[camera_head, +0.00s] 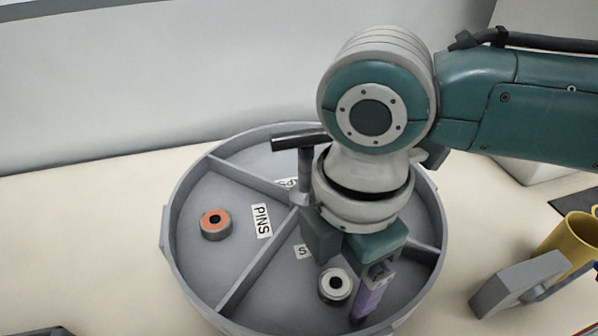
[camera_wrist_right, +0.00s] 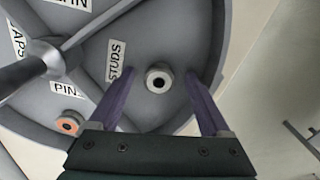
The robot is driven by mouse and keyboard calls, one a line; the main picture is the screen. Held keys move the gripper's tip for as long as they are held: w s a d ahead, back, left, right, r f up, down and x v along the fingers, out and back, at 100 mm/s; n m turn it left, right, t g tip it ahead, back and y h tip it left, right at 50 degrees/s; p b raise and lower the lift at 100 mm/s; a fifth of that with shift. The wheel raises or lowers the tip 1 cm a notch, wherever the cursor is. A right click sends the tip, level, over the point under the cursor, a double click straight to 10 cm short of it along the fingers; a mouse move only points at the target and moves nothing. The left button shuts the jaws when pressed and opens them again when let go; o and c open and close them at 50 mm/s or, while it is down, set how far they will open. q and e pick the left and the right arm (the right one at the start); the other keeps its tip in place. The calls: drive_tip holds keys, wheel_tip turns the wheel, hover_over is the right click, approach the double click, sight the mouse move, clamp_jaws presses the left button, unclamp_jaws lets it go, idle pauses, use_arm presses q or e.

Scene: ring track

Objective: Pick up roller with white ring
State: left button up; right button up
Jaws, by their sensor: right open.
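The roller with the white ring (camera_head: 335,285) stands upright in the front compartment of a round grey divided tray (camera_head: 180,265). In the right wrist view the roller (camera_wrist_right: 159,77) shows a pale ring around a dark hole, next to the STUDS label. My right gripper (camera_head: 365,300) points down over that compartment in the head view. Its purple fingers (camera_wrist_right: 172,115) are open, and the roller appears between them, slightly beyond the tips. Nothing is held. My left gripper is not in view.
A roller with an orange ring (camera_head: 215,224) sits in the PINS compartment at left. Dividers and a central post with a black T-handle (camera_head: 299,140) rise from the tray. A yellow mug (camera_head: 570,242) and a grey block (camera_head: 518,285) stand to the right.

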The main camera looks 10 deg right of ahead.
clamp_jaws()
idle(0.7)
